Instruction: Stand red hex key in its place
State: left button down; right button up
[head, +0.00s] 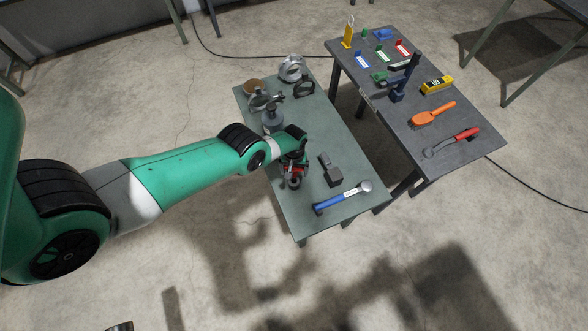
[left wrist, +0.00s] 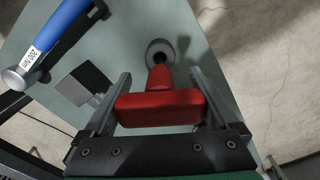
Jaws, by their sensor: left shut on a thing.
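The red hex key, with a T-shaped handle (left wrist: 160,108), is between the two fingers of my left gripper (left wrist: 161,98) in the left wrist view. The gripper is shut on the handle. The key's stem points away from the camera toward a round grey holder with a dark hole (left wrist: 160,50). I cannot tell whether its tip is inside the hole or above it. In the head view my left gripper (head: 293,168) is over the green table (head: 338,140), with some red (head: 295,183) showing below it. My right gripper is not in view.
A blue-handled tool (head: 342,198) and a dark block (head: 330,168) lie near on the green table. Grey clamps (head: 291,68) and a grey bottle-like part (head: 272,120) stand toward its far end. A dark table (head: 455,110) beside it holds several tools.

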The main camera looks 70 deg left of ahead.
pick_arm(q)
jog(key=shift+f+b, duration=0.35)
grip_release()
jog(key=shift+r, duration=0.1)
notch_tip(320, 180, up, 12)
jog(key=p, duration=1.2)
jog(key=shift+f, duration=0.25)
